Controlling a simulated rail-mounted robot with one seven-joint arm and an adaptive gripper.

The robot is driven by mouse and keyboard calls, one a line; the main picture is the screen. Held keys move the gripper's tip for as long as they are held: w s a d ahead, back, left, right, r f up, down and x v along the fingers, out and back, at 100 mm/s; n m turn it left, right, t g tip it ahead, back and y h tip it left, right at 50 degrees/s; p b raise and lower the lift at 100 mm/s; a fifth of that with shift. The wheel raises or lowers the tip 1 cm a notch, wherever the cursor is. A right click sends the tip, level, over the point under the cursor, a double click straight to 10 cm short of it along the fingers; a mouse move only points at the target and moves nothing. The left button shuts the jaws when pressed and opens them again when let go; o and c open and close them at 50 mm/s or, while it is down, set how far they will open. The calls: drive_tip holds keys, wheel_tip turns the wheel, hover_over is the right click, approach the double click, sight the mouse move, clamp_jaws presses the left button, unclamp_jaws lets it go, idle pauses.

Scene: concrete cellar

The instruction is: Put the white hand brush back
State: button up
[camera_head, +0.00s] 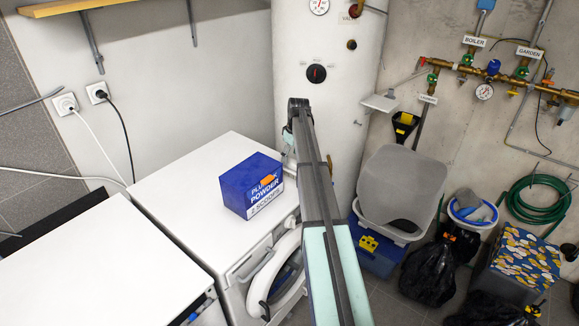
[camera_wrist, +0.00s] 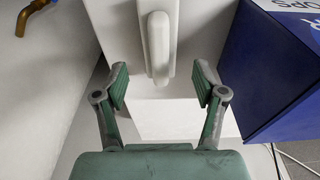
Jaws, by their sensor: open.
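In the wrist view, a long white piece with a rounded end (camera_wrist: 158,45) runs down from the top edge over a pale surface. It looks like the handle of the white hand brush, but its far end is out of frame. My gripper (camera_wrist: 160,88) is open, one green-padded finger on each side of the lower end of this piece. Neither pad visibly touches it. In the head view, my arm reaches past the powder box and hides most of the gripper, and I cannot make out the brush there.
A blue powder box (camera_head: 252,185) stands on the white washing machine (camera_head: 180,195); it is close on the right in the wrist view (camera_wrist: 265,75). The white boiler (camera_head: 325,110) rises behind. A grey lidded bin (camera_head: 395,185) and black bags (camera_head: 430,270) stand to the right.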

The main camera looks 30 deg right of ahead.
sight(293, 162)
drive_tip(key=shift+s+d+r+b, duration=0.1)
drive_tip(key=shift+r+b, duration=0.05)
drive_tip(key=shift+r, duration=0.75)
drive_tip(key=shift+s+r+b, duration=0.15)
drive_tip(key=shift+r+b, duration=0.05)
drive_tip(key=shift+r, duration=0.65)
drive_tip(key=shift+s+d+r+b, duration=0.1)
drive_tip(key=shift+r+b, duration=0.05)
drive_tip(key=shift+r, duration=0.75)
drive_tip(key=shift+f, duration=0.1)
